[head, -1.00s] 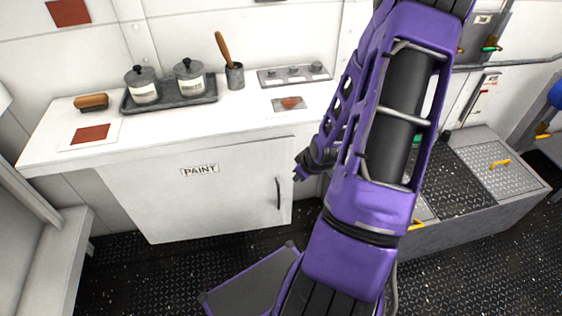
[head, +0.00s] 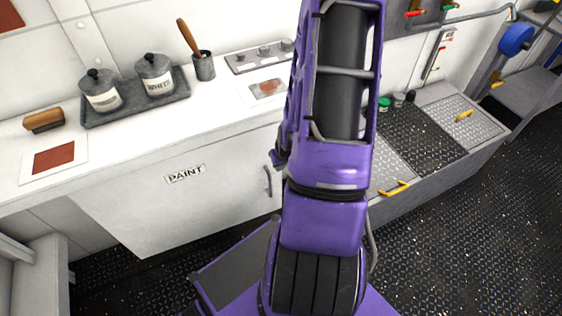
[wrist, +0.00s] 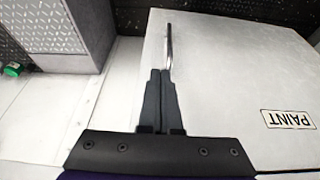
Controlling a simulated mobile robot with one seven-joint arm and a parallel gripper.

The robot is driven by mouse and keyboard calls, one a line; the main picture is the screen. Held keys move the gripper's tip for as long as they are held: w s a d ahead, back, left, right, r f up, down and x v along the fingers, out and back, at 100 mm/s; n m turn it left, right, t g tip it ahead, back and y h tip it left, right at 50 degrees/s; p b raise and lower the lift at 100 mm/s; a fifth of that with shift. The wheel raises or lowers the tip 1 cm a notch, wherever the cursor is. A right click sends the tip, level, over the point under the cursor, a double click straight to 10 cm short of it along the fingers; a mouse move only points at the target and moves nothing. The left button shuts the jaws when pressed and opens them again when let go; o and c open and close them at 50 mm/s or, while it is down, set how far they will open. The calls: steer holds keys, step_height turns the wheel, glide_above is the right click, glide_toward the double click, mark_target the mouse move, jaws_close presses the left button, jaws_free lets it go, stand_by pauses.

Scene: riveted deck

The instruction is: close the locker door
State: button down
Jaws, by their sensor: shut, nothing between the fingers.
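The locker door (head: 175,213) is a white panel marked PAINT, with a grey bar handle (head: 267,181) near its right edge, below the white counter. My gripper (wrist: 161,72) is shut and empty, in front of the door near the handle. I cannot tell whether it touches. In the head view my arm hides most of the gripper.
The counter (head: 150,135) holds a tray (head: 130,108) with two lidded pots, a brush (head: 43,120) and a cup with a wooden-handled tool (head: 203,66). A low bench with yellow handles (head: 394,188) stands right of my arm. The dark floor (head: 460,235) at right is clear.

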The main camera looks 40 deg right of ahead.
steer(key=w+d+f, duration=0.1)
steer(key=w+f, duration=0.4)
steer(key=shift+w+d, duration=0.3)
steer(key=shift+w, duration=0.1)
